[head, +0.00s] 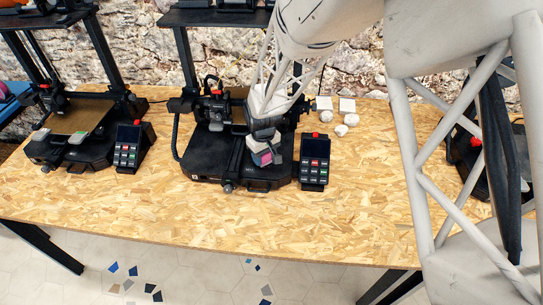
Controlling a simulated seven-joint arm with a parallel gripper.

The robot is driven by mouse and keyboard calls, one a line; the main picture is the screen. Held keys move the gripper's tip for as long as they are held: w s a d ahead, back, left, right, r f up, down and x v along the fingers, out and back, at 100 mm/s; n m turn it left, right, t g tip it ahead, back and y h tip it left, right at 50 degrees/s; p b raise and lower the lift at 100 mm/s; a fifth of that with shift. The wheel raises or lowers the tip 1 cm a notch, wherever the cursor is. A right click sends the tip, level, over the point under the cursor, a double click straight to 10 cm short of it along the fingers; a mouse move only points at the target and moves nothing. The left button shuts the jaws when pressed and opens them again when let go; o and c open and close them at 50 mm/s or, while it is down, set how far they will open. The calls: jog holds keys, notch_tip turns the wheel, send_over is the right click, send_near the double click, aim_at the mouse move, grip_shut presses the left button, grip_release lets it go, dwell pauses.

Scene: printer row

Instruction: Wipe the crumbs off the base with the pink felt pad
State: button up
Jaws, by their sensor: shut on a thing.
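The black base (208,158) belongs to the middle printer on the wooden table. My gripper (263,147) reaches down over the right half of this base and is shut on a small block with a pink face, the pink felt pad (265,159). The pad is tilted and sits low over the base near its front; I cannot tell whether it touches. I cannot make out crumbs on the base at this size. My gripper and arm hide part of the printer's bed and the back right of the base.
A keypad box (314,163) with a red knob stands right of the base. Several white pieces (341,130) lie behind it. Another printer (80,140) stands at left, with a grey piece (41,135) and a green piece (77,138) on its front. The table's front strip is clear.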

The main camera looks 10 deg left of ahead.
jog(key=shift+a, duration=1.2)
jog(key=shift+d+r, duration=0.1)
jog(key=shift+r, duration=3.9)
